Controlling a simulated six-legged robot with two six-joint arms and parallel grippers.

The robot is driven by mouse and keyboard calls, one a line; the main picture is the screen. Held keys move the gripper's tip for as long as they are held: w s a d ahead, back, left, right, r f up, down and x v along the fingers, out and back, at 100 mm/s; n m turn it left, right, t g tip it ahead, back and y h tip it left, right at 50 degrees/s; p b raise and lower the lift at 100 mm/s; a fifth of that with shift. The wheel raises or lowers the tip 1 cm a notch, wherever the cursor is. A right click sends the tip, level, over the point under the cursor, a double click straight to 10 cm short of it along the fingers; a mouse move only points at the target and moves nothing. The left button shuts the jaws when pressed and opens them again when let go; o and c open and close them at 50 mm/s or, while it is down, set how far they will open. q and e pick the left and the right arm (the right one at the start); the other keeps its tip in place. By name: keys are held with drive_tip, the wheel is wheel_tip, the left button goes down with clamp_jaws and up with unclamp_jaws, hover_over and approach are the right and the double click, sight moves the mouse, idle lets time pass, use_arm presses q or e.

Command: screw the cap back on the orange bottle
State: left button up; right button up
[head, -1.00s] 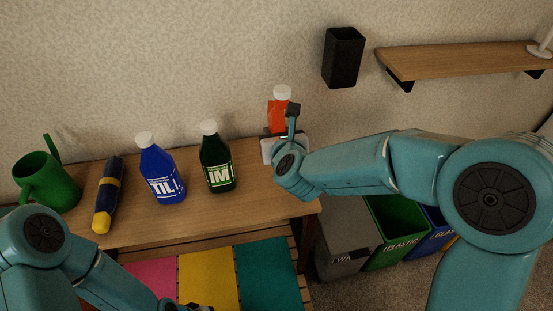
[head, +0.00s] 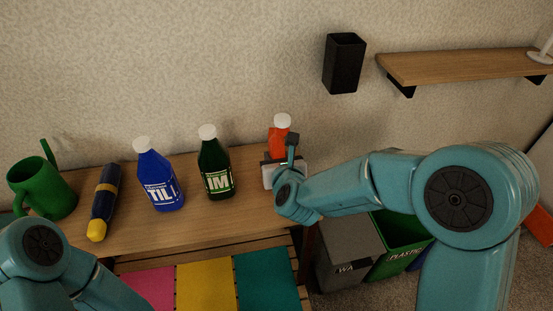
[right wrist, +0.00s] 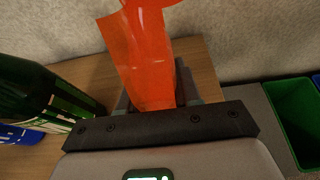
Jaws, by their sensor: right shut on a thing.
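The orange bottle (head: 279,144) is upright at the right end of the wooden table, with a white cap (head: 282,121) on its top. Whether the cap is screwed tight cannot be told. My right gripper (head: 280,157) is shut on the bottle's body, which hides its lower part in the head view. In the right wrist view the orange bottle (right wrist: 146,55) stands between the fingers, and its top is cut off by the frame. Whether its base touches the table is hidden. My left arm is at the lower left; its gripper is out of frame.
Bins (head: 350,255) stand at the right. A shelf (head: 450,66) and a black holder (head: 344,64) are on the wall.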

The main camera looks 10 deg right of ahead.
drive_tip(key=shift+f, duration=0.1)
drive_tip(key=o, duration=0.3)
drive_tip(key=shift+b, duration=0.3)
drive_tip(key=o, duration=0.5)
drive_tip(key=shift+c, duration=0.2)
